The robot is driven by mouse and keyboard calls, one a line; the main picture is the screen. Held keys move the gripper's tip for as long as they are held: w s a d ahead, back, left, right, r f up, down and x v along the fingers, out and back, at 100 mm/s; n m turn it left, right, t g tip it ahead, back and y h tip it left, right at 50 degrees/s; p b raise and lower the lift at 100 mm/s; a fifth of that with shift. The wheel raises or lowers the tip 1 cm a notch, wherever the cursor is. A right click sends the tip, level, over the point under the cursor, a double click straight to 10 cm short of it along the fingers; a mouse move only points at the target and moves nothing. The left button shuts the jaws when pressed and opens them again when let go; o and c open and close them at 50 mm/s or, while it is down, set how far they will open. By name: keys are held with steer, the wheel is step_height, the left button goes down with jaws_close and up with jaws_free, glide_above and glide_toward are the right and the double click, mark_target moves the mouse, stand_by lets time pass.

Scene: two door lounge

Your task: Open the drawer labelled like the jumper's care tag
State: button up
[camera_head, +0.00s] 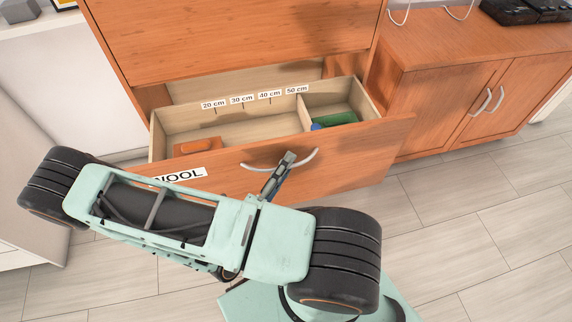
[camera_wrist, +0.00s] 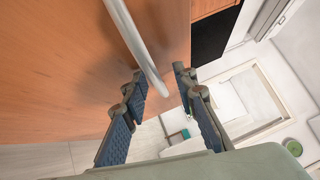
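In the head view a wooden drawer (camera_head: 345,149) with a white label (camera_head: 181,176) stands pulled out of the orange-brown cabinet. The label's visible letters read "WOOL"; my arm partly covers its lower left edge. My gripper (camera_head: 281,163) is at the drawer's curved metal handle (camera_head: 301,161). In the wrist view the handle (camera_wrist: 142,47) runs down between the fingertips of my gripper (camera_wrist: 160,80), which stand apart with a gap. I cannot see the fingers closed on it. No jumper or care tag is in view.
The drawer holds an orange block (camera_head: 197,145) and a green item (camera_head: 335,119) behind a divider. Its back wall has length marks from 20 to 50 cm. A low cabinet (camera_head: 440,85) stands to the right. The tiled floor (camera_head: 480,210) at right is clear.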

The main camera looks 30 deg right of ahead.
steer(key=v, duration=1.2)
steer(key=shift+s+r, duration=0.1)
